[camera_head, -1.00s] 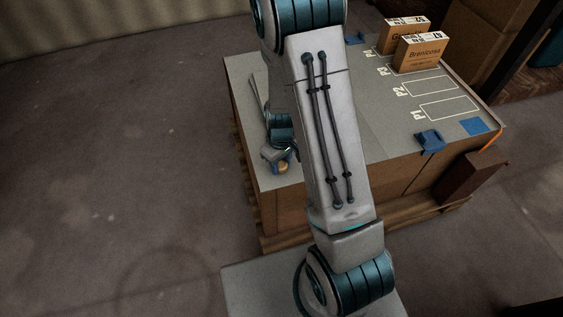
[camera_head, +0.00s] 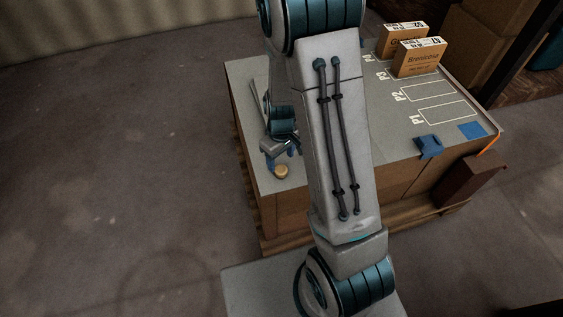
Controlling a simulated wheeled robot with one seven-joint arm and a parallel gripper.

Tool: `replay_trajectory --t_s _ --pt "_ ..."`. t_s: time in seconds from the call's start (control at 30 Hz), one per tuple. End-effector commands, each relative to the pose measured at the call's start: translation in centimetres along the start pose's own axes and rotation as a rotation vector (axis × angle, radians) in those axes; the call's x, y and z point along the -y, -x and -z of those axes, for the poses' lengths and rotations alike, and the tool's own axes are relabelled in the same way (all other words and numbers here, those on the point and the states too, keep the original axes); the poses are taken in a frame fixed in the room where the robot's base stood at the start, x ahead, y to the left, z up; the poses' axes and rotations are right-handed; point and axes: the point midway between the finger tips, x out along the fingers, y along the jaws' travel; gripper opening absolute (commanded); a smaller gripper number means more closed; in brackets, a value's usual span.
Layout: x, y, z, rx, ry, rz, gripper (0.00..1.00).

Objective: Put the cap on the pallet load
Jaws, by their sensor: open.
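The pallet load (camera_head: 410,185) is a stack of brown cartons on a wooden pallet, with a flat grey top. A small tan round piece (camera_head: 281,172) sits on this top near the front left edge; I cannot tell whether it is the cap. My gripper (camera_head: 282,160) is open just behind and above the tan piece, its blue fingers apart and clear of it. My arm hides the middle of the top and part of the load's front face.
Two upright boxes (camera_head: 418,60) stand at the back right of the grey top, near printed slots P1 and P2, which are empty. A blue clip (camera_head: 428,147) and a blue patch (camera_head: 472,130) are at the right. A dark brown box-like thing (camera_head: 470,180) juts out at right. The left floor is clear.

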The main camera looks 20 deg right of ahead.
Motion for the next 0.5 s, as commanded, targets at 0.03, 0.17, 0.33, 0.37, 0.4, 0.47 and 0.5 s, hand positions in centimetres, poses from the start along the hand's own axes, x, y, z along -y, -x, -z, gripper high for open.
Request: replay_trajectory --t_s 0.03,0.17,0.33,0.37,0.4,0.47,0.5 --pt "0.0 1.7 0.1 -0.005 0.0 -0.002 0.58" --pt "0.0 4.2 0.1 -0.004 0.0 -0.001 0.58" --pt "0.0 6.3 0.1 -0.003 0.0 -0.001 0.58" --pt "0.0 6.5 0.1 -0.002 0.0 0.0 0.58" --pt "0.0 6.8 0.0 -0.001 -0.001 0.0 0.58" --pt "0.1 7.3 -0.1 -0.004 -0.008 0.0 0.58" --pt "0.1 7.8 -0.2 -0.009 -0.016 0.001 0.58"
